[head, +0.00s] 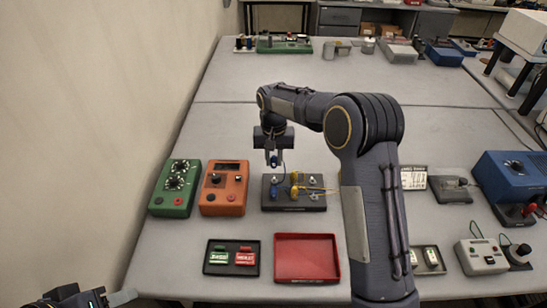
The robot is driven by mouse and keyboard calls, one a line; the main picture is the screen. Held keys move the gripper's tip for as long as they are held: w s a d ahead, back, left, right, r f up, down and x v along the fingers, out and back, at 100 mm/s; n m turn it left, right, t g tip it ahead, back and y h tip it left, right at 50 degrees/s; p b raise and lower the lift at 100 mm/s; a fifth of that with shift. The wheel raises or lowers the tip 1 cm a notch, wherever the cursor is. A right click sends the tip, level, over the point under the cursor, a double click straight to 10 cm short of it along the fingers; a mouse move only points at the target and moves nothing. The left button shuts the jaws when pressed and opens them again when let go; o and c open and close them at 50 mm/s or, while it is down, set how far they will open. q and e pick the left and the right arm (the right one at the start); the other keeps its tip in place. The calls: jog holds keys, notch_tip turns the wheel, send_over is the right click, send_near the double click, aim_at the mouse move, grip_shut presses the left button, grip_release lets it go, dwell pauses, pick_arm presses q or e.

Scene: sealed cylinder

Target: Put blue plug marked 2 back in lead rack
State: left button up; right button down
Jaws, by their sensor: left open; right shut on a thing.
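The lead rack (310,206) is a dark flat block in the middle of the table, with yellow plugs (294,182) and a blue piece (274,188) on its left part. My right gripper (274,163) points down above the rack's rear left edge. It is shut on a small blue plug (274,161), mostly hidden between the fingers; its mark is too small to read. The held plug appears above the rack, apart from it. My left gripper (120,298) is at the bottom left corner, away from the rack, only partly in view.
A green box (180,182) and an orange box (235,170) with knobs stand left of the rack. In front lie a dark tray (232,272) with green and red pieces and an empty red tray (307,258). My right arm hides the table right of the rack.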

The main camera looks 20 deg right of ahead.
jog(key=shift+f+b, duration=1.75)
jog(key=shift+f, duration=1.1)
jog(key=shift+f, duration=0.3)
jog(key=c, duration=1.2)
grip_release()
jog(key=shift+r, duration=0.1)
notch_tip(320, 180, up, 8)
jog(key=shift+f+b, duration=0.1)
jog(key=shift+b, duration=0.75)
